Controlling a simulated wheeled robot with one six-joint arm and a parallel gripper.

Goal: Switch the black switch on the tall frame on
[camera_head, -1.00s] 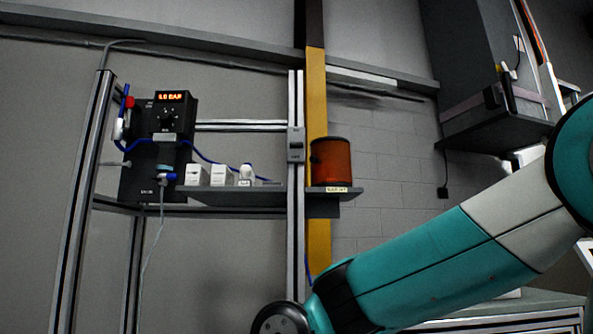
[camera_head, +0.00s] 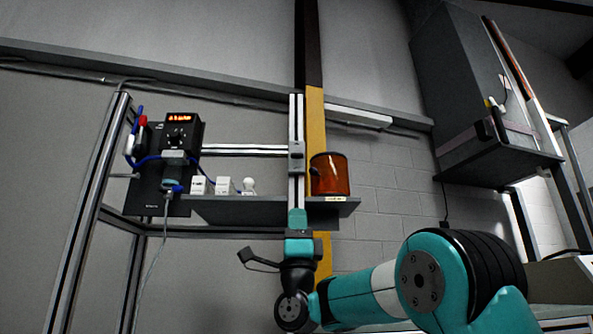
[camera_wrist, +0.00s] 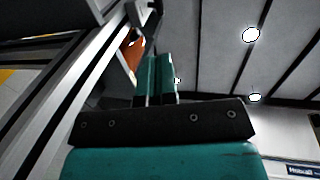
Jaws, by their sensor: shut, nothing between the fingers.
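The black switch (camera_head: 297,157) is a small dark box on the upright metal profile of the tall frame (camera_head: 297,120), left of the yellow post. Its lever position is too small to tell. My gripper (camera_head: 297,213) points up in front of the same profile, below the switch, with a visible gap between them in the head view. In the wrist view my teal fingers (camera_wrist: 156,72) are together and hold nothing. A dark shape beyond the fingertips there is too unclear to name.
An amber jar (camera_head: 330,174) stands on the shelf (camera_head: 240,209) right of the profile; several small white items stand to the left. A black control box (camera_head: 181,135) with a red display and cables is at far left. A grey cabinet (camera_head: 470,90) hangs at right.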

